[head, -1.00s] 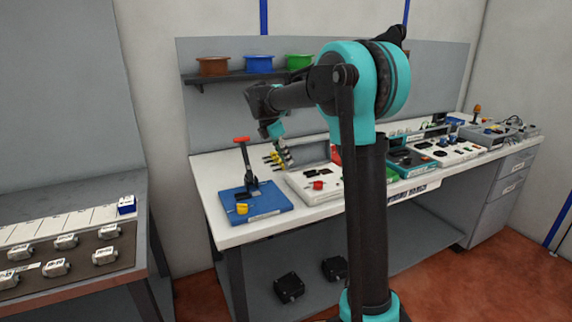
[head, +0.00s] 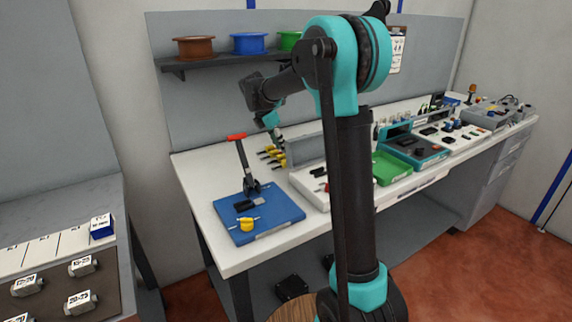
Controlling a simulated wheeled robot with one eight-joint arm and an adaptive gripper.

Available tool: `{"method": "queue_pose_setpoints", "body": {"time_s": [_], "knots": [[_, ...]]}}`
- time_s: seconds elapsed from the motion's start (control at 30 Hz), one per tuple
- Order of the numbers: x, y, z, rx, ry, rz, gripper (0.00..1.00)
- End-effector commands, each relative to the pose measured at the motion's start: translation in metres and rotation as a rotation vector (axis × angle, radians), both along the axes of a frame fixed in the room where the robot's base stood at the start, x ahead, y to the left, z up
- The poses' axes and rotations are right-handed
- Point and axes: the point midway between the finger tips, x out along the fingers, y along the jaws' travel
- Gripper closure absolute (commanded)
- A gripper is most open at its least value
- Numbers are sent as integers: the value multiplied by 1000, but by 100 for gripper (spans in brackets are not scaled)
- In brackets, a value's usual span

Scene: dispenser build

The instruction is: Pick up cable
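I cannot make out a loose cable on the bench. Three spools stand on the wall shelf: a brown spool (head: 194,47), a blue spool (head: 249,43) and a green spool (head: 290,40), the last partly hidden by my arm. Whether cable is wound on them is too small to tell. My gripper (head: 277,135) points down over the back of the white bench, below the shelf, close to several yellow-handled tools (head: 270,153). Its fingers are small and dark, and whether they are open or shut does not show. I see nothing clearly held in it.
A blue fixture (head: 270,222) with a red-handled lever (head: 238,148) sits at the bench's (head: 205,172) left end. A green tray (head: 391,168) and devices lie to the right. A side table (head: 60,200) stands left. A round wooden top (head: 292,309) shows below.

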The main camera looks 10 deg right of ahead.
Motion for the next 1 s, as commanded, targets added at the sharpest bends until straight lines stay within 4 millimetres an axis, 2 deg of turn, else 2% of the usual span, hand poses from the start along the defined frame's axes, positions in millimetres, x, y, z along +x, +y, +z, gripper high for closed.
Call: {"method": "queue_pose_setpoints", "body": {"time_s": [0.1, 0.27, 0.6, 0.9, 1.0], "knots": [[2, -5, -12, 0, 0, 0, 74], [3, -7, -21, 0, 0, 0, 74], [9, -20, -62, 0, 0, -1, 74], [9, -21, -65, 0, 1, 0, 74], [9, -21, -65, 0, 1, 0, 87]]}}
